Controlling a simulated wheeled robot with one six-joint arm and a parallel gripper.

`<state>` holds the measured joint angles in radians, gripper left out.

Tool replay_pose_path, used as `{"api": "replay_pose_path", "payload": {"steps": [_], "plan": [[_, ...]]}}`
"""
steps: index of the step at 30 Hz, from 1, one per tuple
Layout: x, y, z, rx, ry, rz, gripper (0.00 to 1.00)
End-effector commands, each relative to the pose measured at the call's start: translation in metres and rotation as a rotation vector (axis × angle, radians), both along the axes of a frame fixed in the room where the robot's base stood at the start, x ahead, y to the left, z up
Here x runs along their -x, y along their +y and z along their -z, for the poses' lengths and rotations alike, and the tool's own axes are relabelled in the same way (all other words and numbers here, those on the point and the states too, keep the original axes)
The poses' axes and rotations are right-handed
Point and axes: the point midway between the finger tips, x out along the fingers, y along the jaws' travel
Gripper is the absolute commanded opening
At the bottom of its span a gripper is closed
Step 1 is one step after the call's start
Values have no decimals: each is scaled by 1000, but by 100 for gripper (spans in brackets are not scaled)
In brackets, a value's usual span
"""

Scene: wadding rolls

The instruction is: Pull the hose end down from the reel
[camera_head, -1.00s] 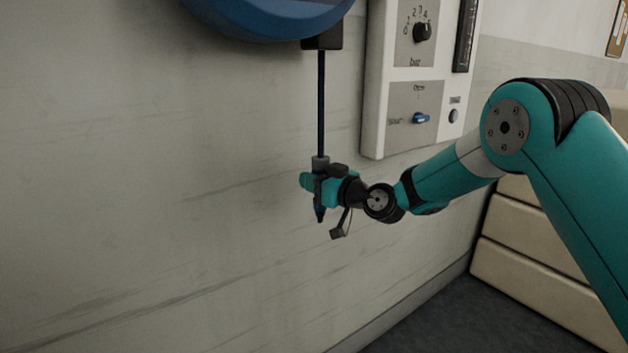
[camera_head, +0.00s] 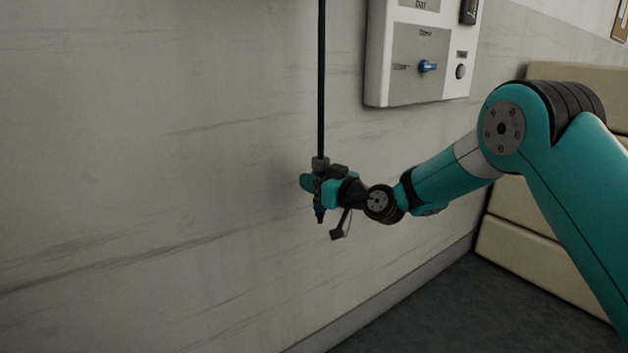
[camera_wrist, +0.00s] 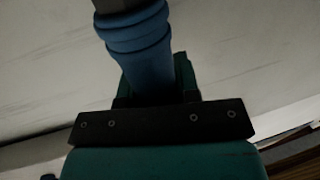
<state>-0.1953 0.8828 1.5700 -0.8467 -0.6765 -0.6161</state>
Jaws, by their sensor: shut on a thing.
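The dark hose (camera_head: 321,80) runs straight down from the top edge of the head view to its end fitting (camera_head: 320,215). My gripper (camera_head: 318,186) is shut on the hose end, with the tip showing below the fingers. In the wrist view the hose end (camera_wrist: 139,42) is a blue ribbed piece with a dark grey collar, between my fingers. The reel is out of view above.
Beige padded blocks (camera_head: 515,250) stand at the right on the dark floor (camera_head: 440,310). The wall (camera_head: 150,150) left of the hose is bare.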

Motion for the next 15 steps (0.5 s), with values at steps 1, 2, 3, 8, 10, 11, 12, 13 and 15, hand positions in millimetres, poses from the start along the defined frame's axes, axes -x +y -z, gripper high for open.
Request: {"api": "replay_pose_path", "payload": {"steps": [1, 2, 3, 8, 10, 11, 12, 13, 15], "plan": [[0, 0, 0, 2, 3, -1, 34], [0, 0, 0, 1, 2, -1, 41], [0, 0, 0, 1, 2, -1, 50], [0, 0, 0, 1, 1, 0, 56], [0, 0, 0, 0, 0, 0, 56], [0, 0, -1, 0, 0, 0, 56], [0, 0, -1, 0, 0, 0, 56], [1, -1, -1, 0, 0, 0, 56], [3, -5, 0, 1, 1, 1, 56]]}}
